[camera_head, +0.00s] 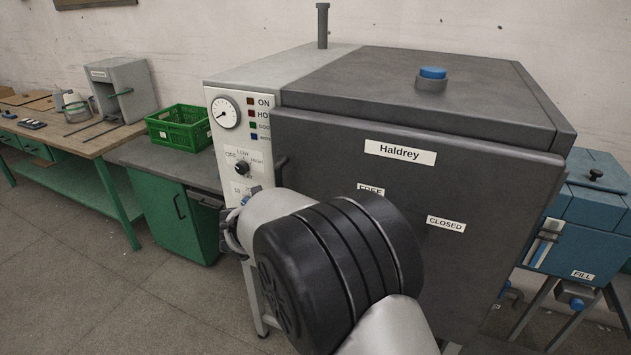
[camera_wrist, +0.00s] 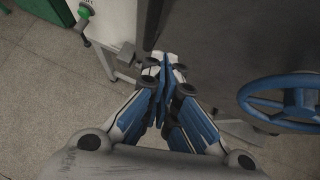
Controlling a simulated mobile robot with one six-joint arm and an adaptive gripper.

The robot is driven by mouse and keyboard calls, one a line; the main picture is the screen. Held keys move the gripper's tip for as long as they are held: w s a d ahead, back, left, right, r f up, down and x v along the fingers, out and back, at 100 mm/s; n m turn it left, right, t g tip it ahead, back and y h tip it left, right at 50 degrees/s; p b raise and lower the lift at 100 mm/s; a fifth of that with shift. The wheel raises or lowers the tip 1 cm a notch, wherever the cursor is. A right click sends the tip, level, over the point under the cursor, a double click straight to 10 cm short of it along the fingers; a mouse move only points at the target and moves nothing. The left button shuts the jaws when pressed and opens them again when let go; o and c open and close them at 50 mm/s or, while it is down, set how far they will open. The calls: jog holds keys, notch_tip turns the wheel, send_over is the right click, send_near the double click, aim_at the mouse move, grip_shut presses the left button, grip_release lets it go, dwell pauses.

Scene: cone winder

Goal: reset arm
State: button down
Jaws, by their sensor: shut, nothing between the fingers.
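My gripper (camera_wrist: 165,68) is shut and empty in the wrist view, its blue and white fingers meeting in front of the grey machine. In the head view my arm crosses the front of the machine (camera_head: 340,195), and only part of my gripper (camera_head: 233,232) shows past the arm's left side. The fingertips appear close to the machine's lower edge in the wrist view, but I cannot tell whether they touch it.
A blue handwheel (camera_wrist: 292,103) is right of my gripper. The control panel (camera_head: 240,150) has a gauge and knob. A green crate (camera_head: 180,127) sits on the side bench. A blue unit (camera_head: 588,215) stands right. Floor (camera_head: 105,290) at left is clear.

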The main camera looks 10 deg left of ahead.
jog(key=d+r+n+t+y, duration=0.1)
jog(key=d+r+n+y, duration=0.1)
jog(key=d+r+n, duration=0.5)
jog(key=d+r+n+t+y, duration=0.1)
jog(key=r+n+y, duration=0.3)
jog(key=r, duration=0.6)
jog(key=s+d+r+n+g, duration=0.1)
jog(key=s+d+r+n, duration=0.35)
jog(key=s+n, duration=0.35)
jog(key=s+d+f+n+g+h, duration=0.3)
jog(key=s+d+f+n, duration=0.2)
jog(key=s+d+n, duration=0.3)
jog(key=s+d+f+n+g+h+b, duration=0.1)
jog(key=s+d+f+n+g+h, duration=0.2)
jog(key=s+d, duration=1.3)
jog(key=s+f+n, duration=0.3)
jog(key=s+n, duration=0.1)
jog(key=n, duration=0.1)
jog(key=shift+s+n, duration=0.2)
jog(key=shift+n, duration=0.1)
